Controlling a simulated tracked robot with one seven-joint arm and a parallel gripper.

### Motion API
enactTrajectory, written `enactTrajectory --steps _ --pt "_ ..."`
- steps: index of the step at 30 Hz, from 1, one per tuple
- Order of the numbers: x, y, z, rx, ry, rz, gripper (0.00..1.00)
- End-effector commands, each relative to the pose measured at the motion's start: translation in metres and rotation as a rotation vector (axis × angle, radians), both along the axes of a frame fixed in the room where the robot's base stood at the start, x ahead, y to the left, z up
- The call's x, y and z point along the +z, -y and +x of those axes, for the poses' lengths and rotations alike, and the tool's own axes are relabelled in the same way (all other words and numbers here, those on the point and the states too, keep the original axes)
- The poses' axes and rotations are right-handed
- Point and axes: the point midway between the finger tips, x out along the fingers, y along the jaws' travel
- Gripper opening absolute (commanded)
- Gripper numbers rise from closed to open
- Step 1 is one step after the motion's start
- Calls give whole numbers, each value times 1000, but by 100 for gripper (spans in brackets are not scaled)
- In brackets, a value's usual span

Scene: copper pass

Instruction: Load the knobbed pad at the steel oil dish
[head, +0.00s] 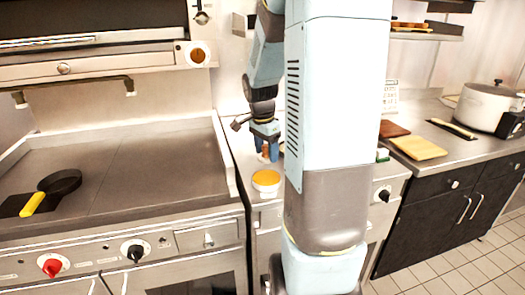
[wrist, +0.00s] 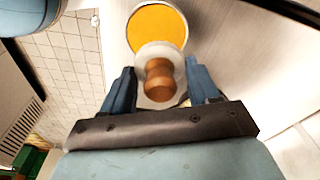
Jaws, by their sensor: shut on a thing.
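The knobbed pad, a brown wooden knob (wrist: 158,82) on a round whitish pad (wrist: 172,52), is between the two blue fingers of my gripper (wrist: 160,78) in the wrist view. My gripper is shut on the knob. The steel oil dish (wrist: 130,36), full of yellow-orange oil, lies just beyond the pad, which overlaps its near rim in this view. In the head view the dish (head: 266,188) stands on the steel counter, below and in front of my gripper (head: 267,150). I cannot tell whether the pad touches the dish or oil.
A flat griddle (head: 130,165) lies to the left, with a dark pan (head: 62,182) with a yellow handle on it. At right a counter holds a yellow board (head: 419,148), a brown board (head: 393,129) and a large pot (head: 488,105). My column hides part of the middle.

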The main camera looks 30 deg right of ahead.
Motion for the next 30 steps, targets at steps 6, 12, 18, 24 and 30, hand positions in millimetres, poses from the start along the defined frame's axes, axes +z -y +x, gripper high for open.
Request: enactTrajectory --steps 6,12,18,24,30 --pt "-16 0 0 0 -2 1 36" --pt "-36 -1 0 2 -2 1 36" --pt "-50 -1 0 1 -1 1 36" --pt "-57 -1 0 2 0 0 36" --pt "-58 -1 0 2 1 0 36"
